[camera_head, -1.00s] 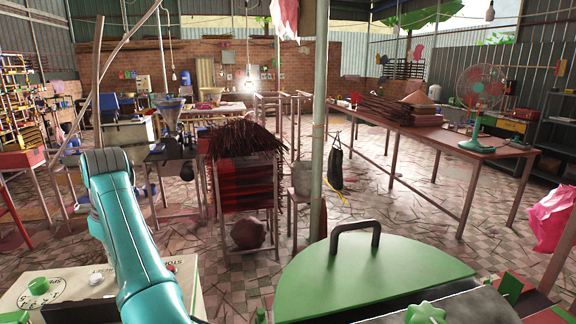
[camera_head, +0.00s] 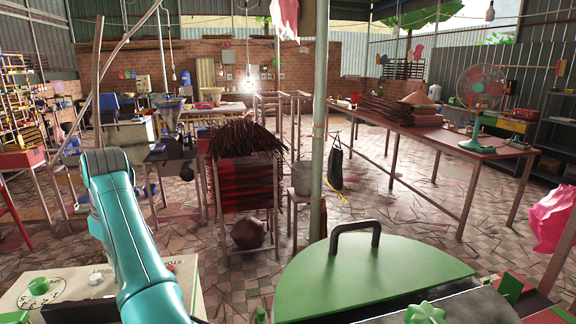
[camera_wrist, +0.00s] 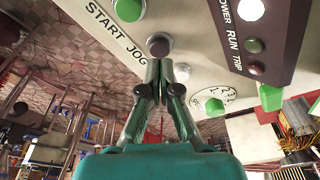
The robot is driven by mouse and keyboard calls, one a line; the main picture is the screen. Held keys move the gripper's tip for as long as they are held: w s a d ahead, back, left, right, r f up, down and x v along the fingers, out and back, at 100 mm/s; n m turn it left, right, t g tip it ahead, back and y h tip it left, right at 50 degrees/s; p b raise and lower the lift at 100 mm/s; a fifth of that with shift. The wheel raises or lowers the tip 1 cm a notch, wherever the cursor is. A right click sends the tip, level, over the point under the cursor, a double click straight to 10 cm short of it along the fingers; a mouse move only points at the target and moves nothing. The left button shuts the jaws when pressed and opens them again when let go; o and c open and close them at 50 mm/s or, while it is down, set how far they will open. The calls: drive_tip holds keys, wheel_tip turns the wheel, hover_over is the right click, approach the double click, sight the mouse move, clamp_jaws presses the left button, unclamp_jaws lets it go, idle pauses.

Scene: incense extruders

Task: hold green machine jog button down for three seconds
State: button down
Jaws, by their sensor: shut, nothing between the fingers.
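The jog button (camera_wrist: 158,45) shows in the wrist view as a dark round button in a pale ring, next to the "JOG" lettering on a pale control panel. My gripper (camera_wrist: 160,68) is shut and empty, its fingertips together right at the near side of this button. I cannot tell whether the tips touch it or press it down. In the head view my arm hides the gripper and the jog button. The green machine (camera_head: 370,272) with a dark handle stands in front, its control panel (camera_head: 20,300) at the lower left.
A green start button (camera_wrist: 127,8) lies close to the jog button. A pale button (camera_wrist: 182,72) is right beside my fingers. A green dial knob (camera_wrist: 214,106) and indicator lamps (camera_wrist: 254,45) are to the right. In the head view a red stop button (camera_head: 170,267) sits beside my arm.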

drive_tip(key=shift+f, duration=1.4)
idle(0.7)
drive_tip(key=shift+r, duration=0.1)
idle(2.0)
drive_tip(key=shift+r, duration=3.4)
